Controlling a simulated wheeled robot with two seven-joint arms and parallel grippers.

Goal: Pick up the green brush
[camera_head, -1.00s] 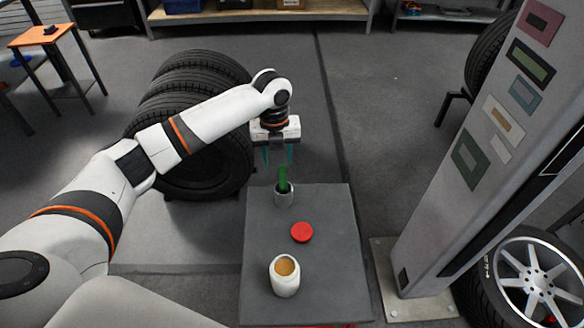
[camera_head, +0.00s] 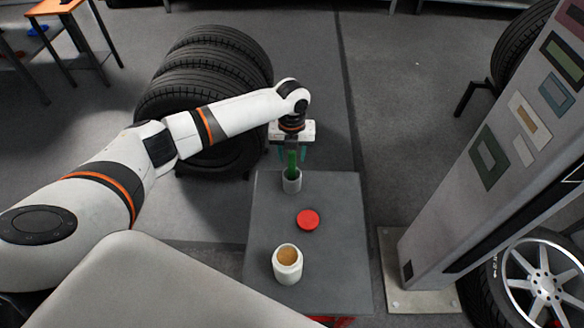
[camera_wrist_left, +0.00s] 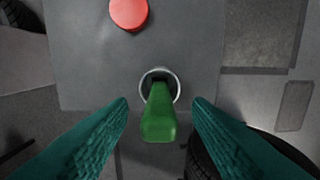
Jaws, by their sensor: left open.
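The green brush (camera_head: 292,163) stands upright in a small grey cup (camera_head: 291,182) at the far end of the grey table top. In the left wrist view the green brush (camera_wrist_left: 158,118) points up towards the camera, with its lower end inside the cup (camera_wrist_left: 172,78). My left gripper (camera_head: 291,153) is open at the far edge of the table, around the brush's upper part in the head view. In the left wrist view its teal fingers (camera_wrist_left: 160,108) lie to either side of the brush, with gaps on both sides. My right gripper is not in view.
On the table (camera_head: 342,250) are a red round lid (camera_head: 308,220) and an open white jar (camera_head: 287,264) with tan contents. Stacked tyres (camera_head: 208,85) stand beyond my left arm. A grey pillar (camera_head: 480,170) and a wheel (camera_head: 535,280) stand to the right.

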